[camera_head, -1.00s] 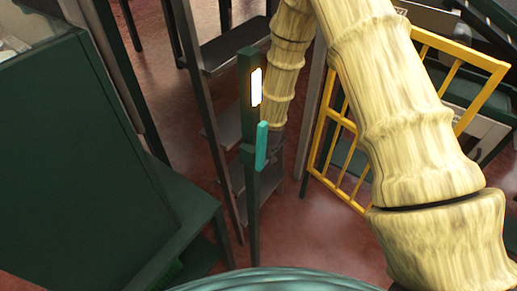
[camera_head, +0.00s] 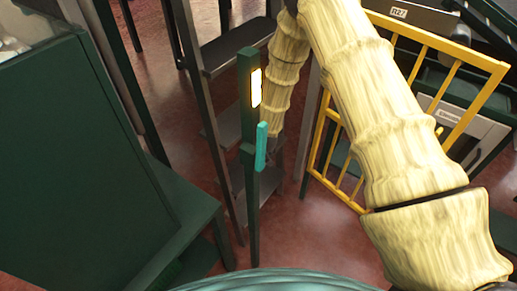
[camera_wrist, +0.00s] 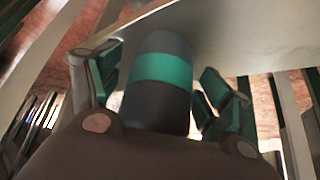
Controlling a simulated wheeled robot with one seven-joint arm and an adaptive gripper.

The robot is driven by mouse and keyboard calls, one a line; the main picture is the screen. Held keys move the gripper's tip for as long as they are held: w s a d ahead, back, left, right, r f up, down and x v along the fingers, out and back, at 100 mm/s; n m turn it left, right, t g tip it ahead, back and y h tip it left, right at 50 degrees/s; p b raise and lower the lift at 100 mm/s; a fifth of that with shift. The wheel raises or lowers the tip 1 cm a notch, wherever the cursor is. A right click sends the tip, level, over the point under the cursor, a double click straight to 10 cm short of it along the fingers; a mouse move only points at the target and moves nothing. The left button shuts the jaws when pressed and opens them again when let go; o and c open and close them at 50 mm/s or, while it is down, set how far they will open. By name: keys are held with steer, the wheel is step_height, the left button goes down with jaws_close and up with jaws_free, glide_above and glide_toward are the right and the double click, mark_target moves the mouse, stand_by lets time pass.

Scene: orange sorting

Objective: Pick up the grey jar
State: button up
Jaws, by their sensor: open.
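The grey jar (camera_wrist: 157,110), dark grey with a teal-green band round it, is in the middle of the wrist view. My gripper (camera_wrist: 160,80) is open, with its green-padded fingers to the left and right of the jar. The jar stands between them; whether either finger touches it I cannot tell. The jar's lower part is hidden by the gripper's brown body. In the head view my gripper is mostly hidden behind a dark green post at the end of my pale arm, and I do not make out the jar there.
A pale flat surface (camera_wrist: 225,35) lies behind the jar. In the head view, the dark green post (camera_head: 249,190) stands before grey shelves (camera_head: 235,50). A yellow barred gate (camera_head: 320,150) is on the right and a large dark green cabinet (camera_head: 85,160) on the left. Reddish floor (camera_head: 310,235) is clear between.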

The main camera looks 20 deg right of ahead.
steer(key=c, duration=1.2)
steer(key=shift+r, duration=0.1)
